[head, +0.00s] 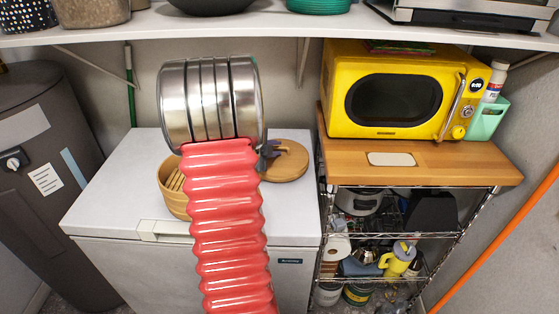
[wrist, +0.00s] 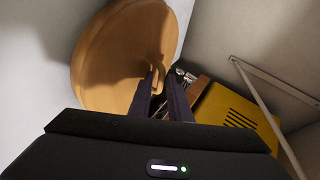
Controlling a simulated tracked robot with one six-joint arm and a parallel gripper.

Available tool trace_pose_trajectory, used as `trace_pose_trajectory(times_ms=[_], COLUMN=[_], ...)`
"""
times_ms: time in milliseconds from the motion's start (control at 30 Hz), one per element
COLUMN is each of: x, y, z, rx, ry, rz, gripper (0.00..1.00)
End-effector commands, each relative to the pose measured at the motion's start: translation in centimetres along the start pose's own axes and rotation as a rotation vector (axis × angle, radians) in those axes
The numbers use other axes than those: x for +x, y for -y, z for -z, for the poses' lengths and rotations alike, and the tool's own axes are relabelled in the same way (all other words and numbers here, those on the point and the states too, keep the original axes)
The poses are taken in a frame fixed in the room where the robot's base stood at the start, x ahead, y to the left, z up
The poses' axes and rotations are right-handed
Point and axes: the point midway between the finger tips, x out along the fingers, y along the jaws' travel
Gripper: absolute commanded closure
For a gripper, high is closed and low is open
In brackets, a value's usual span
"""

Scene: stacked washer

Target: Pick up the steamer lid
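The steamer lid (head: 287,163) is a round, light-brown wooden disc with a raised handle, at the back right of the white freezer top in the head view. It also fills the upper left of the wrist view (wrist: 110,60). My gripper (head: 268,152) is at the lid's left side, mostly hidden behind my arm in the head view. In the wrist view, its two dark fingers (wrist: 160,88) stand close together on either side of the handle and appear shut on it. Whether the lid touches the freezer top is hard to tell.
The round steamer basket (head: 172,190) stands left of my arm on the freezer (head: 115,185), partly hidden. A yellow microwave (head: 395,95) sits on a wooden-topped rack (head: 450,160) to the right. A white shelf (head: 300,25) hangs overhead. The freezer's left part is clear.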

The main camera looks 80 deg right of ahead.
Motion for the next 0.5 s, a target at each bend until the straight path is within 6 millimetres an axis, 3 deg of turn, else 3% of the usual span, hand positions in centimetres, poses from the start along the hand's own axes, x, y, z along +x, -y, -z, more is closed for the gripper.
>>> trace_pose_trajectory(times_ms=[500], x=[0.72], y=[0.01], z=[-0.03], rx=[0.0], ry=[0.001], rz=[0.001], gripper=[0.83])
